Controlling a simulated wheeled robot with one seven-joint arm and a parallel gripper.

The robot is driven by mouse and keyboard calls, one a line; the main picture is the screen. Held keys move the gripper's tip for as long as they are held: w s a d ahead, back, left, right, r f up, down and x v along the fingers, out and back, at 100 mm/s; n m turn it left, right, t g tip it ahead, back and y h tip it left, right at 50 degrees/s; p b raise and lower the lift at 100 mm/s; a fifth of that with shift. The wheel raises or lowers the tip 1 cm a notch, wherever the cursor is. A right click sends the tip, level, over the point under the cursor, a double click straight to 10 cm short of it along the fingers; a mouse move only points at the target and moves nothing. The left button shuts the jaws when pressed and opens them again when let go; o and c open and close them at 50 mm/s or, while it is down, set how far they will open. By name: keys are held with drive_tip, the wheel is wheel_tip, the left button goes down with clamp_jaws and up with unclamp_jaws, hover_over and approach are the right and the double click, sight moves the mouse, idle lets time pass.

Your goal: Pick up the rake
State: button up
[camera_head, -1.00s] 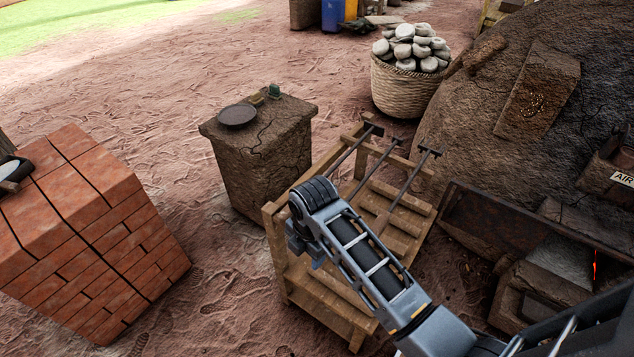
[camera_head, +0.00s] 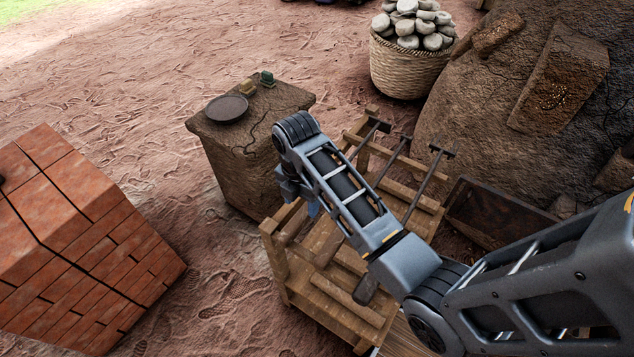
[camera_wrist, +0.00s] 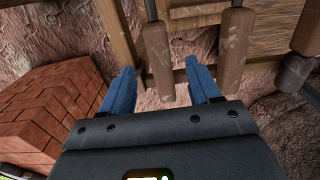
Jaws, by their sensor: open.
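Several long tools with dark metal shafts and wooden handles lie side by side on a wooden rack (camera_head: 345,312). One has a wide crosswise head like a rake (camera_head: 443,150), with its handle (camera_head: 366,290) toward the front. Which tool is the rake is not certain. My gripper (camera_head: 304,203) is over the rack's left side, partly hidden by my arm. In the wrist view my gripper (camera_wrist: 162,88) is open and empty. The leftmost visible wooden handle (camera_wrist: 158,62) appears between its blue fingers; another handle (camera_wrist: 232,45) is to the right. Contact cannot be told.
A brick block (camera_head: 75,240) stands at the left. A clay pedestal (camera_head: 245,165) with a dark plate (camera_head: 227,108) stands behind the rack. A basket of stones (camera_head: 405,70) and the mud kiln (camera_head: 480,105) are at the back right. Open dirt lies between block and pedestal.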

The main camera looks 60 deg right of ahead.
sight(302, 213)
drive_tip(key=shift+f, duration=3.85)
clamp_jaws()
